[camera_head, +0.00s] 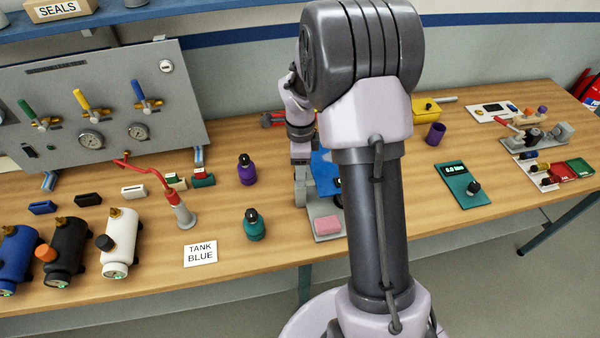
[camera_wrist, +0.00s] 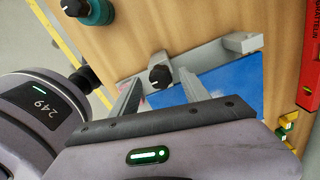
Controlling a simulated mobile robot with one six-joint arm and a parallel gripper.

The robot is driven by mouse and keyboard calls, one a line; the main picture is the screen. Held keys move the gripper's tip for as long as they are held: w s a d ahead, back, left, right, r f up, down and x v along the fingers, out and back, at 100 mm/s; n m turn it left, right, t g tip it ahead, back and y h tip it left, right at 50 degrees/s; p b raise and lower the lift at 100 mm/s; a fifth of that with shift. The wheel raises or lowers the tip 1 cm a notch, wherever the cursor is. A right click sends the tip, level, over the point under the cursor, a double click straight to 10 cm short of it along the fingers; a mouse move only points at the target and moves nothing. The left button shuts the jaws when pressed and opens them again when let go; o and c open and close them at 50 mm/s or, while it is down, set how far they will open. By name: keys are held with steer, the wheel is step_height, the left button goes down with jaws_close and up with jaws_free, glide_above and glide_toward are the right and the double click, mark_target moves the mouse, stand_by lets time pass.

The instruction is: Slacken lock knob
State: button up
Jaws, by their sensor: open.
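In the head view my gripper (camera_head: 300,185) points down at the fixture, next to the blue panel (camera_head: 323,170). My arm hides much of the fixture there.
A pink block (camera_head: 327,225) lies on the fixture's near end. A teal meter (camera_head: 462,186) with another black knob is to the right. Bare wood lies around the meter.

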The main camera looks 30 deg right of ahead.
steer(key=shift+w+f, duration=0.1)
steer(key=shift+f, duration=0.45)
jaws_close()
